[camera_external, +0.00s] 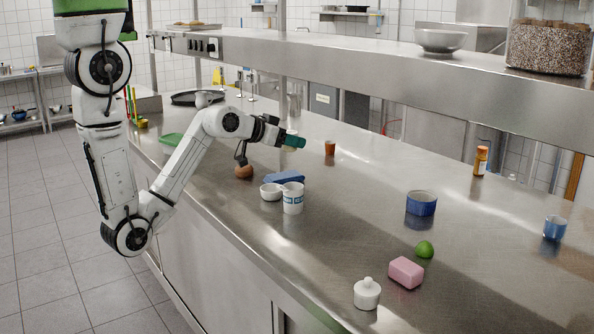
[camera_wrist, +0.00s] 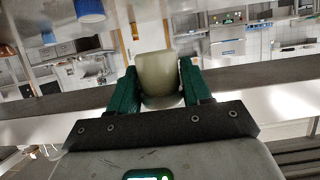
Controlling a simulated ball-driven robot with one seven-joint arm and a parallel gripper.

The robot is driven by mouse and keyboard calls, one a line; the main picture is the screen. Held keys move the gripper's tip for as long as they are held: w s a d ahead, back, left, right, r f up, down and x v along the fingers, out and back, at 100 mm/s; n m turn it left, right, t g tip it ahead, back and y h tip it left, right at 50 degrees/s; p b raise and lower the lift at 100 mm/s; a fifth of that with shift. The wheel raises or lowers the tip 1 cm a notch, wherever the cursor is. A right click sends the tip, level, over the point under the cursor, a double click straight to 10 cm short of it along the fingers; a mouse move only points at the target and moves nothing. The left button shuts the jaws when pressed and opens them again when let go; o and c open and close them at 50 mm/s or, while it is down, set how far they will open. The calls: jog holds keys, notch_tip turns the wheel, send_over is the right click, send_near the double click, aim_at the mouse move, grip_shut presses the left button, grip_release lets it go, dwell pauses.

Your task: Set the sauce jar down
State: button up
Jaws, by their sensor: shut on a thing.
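My gripper (camera_external: 292,141) is at the end of my outstretched arm, above the counter, with its green fingers pointing right. In the wrist view my gripper (camera_wrist: 157,72) is shut on a pale beige, rounded jar, which I take to be the sauce jar (camera_wrist: 156,74). One green finger presses on each side of it. In the external view the jar is mostly hidden by the fingers, and I cannot tell its exact height above the counter.
The steel counter (camera_external: 330,240) holds a white-and-blue tub (camera_external: 293,198), white bowl (camera_external: 271,192), blue block (camera_external: 285,177), brown item (camera_external: 244,172), orange cup (camera_external: 330,148), blue ramekin (camera_external: 421,204), lime (camera_external: 425,249), pink block (camera_external: 406,272) and white lidded pot (camera_external: 367,294). A raised shelf (camera_external: 370,55) runs behind.

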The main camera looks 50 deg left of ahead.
jog(key=shift+w+a+r, duration=0.1)
jog(key=shift+a, duration=0.05)
jog(key=shift+s+d+f, duration=0.2)
jog(key=shift+d, duration=0.15)
jog(key=s+d+f+m+g+h, duration=0.1)
jog(key=s+d+f+m+h, duration=0.35)
jog(key=s+d, duration=0.7)
jog(key=s+d+m+g+h, duration=0.1)
jog(key=s+d+m+h, duration=0.1)
jog(key=s+d, duration=0.3)
jog(key=s+d+m+g+h, duration=0.1)
jog(key=s+d, duration=0.3)
jog(key=s, duration=0.5)
jog(key=shift+d+f+m+g+h+p, duration=0.35)
jog(key=shift+f+m+h, duration=0.15)
jog(key=shift+h, duration=0.35)
